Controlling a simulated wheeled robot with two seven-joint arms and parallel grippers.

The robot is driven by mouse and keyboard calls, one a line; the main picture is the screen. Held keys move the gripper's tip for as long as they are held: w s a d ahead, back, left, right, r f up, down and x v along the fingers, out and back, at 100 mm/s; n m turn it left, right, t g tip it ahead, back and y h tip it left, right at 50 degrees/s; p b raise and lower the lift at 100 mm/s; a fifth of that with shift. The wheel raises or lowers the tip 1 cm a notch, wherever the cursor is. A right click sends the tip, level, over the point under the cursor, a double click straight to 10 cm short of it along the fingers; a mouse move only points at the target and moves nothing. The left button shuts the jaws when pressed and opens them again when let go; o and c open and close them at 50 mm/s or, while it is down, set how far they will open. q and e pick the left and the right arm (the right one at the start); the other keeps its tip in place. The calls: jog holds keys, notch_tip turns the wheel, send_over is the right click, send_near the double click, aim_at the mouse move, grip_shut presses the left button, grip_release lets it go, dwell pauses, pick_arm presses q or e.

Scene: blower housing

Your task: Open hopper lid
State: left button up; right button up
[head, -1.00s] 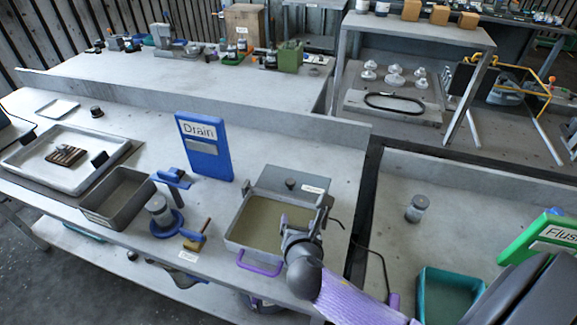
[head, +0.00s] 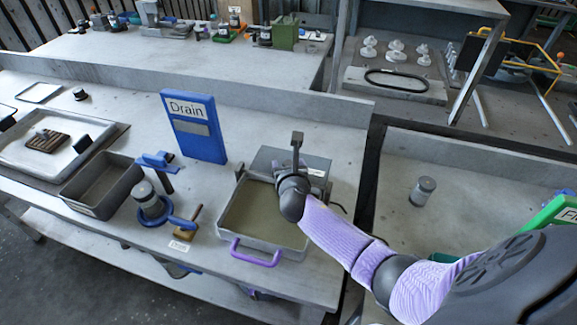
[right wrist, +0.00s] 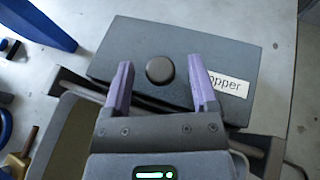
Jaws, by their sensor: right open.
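The hopper's dark grey lid (head: 262,160) sits flat at the back of a shallow open bin (head: 225,215) with a purple front handle. In the right wrist view the lid (right wrist: 215,65) carries a round dark knob (right wrist: 160,70) and a white label, partly hidden, reading "opper". My right gripper (head: 297,148) is over the lid in the head view and hides part of it. In the right wrist view the open purple fingers (right wrist: 160,80) appear on either side of the knob, with nothing between them touching visibly. Their height above the lid is unclear. My left gripper is not in view.
A blue "Drain" sign (head: 195,127) stands behind left of the bin. A grey jar (head: 423,191) stands on the right bench.

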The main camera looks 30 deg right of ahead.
grip_shut()
dwell(0.3)
dwell(0.3)
dwell(0.7)
